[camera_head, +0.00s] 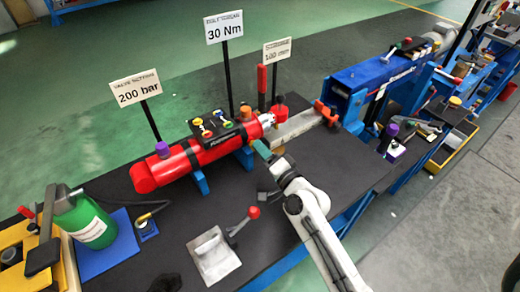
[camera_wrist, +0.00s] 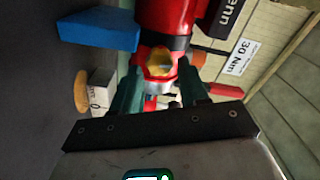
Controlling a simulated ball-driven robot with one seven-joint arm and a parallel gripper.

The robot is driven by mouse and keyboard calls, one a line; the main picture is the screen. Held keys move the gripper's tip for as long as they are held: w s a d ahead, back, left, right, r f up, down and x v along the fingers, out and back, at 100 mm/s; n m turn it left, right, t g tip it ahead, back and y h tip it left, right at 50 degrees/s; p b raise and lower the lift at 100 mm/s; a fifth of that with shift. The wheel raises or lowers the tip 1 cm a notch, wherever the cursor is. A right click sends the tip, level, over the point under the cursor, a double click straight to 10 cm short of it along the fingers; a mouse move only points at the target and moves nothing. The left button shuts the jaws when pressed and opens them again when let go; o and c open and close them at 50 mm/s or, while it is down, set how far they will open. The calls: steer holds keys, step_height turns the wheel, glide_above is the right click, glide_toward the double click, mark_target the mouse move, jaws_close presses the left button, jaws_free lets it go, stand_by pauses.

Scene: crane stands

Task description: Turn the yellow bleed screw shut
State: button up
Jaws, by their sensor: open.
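The yellow bleed screw (camera_wrist: 160,62) shows in the wrist view as a yellow-orange knob on the red cylinder (camera_wrist: 165,16). My gripper (camera_wrist: 162,88) is open, with one dark green finger on each side below the screw. The screw lies in line with the gap between the fingers; I cannot tell whether they touch it. In the head view my gripper (camera_head: 262,150) is at the right end of the red cylinder (camera_head: 180,163), on its near side. The screw cannot be made out there, probably hidden by the gripper.
A block with several coloured knobs (camera_head: 215,128) sits on top of the cylinder. A blue support (camera_wrist: 100,28) is close to the gripper. Signs on posts, such as "30 Nm" (camera_head: 224,27), stand behind. A grey metal plate (camera_head: 213,255) and red-knobbed lever (camera_head: 253,212) stand in front.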

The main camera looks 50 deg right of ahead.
steer(key=b+v, duration=0.2)
steer(key=v, duration=0.7)
steer(key=shift+o, duration=0.2)
steer(key=shift+o, duration=1.2)
steer(key=n, duration=0.3)
steer(key=shift+s+f+n, duration=0.1)
steer(key=shift+n, duration=0.2)
steer(key=w+d+n+p, duration=0.1)
steer(key=w+d+n, duration=0.1)
steer(key=w+n, duration=0.6)
steer(key=shift+x, duration=1.1)
steer(key=shift+c, duration=0.3)
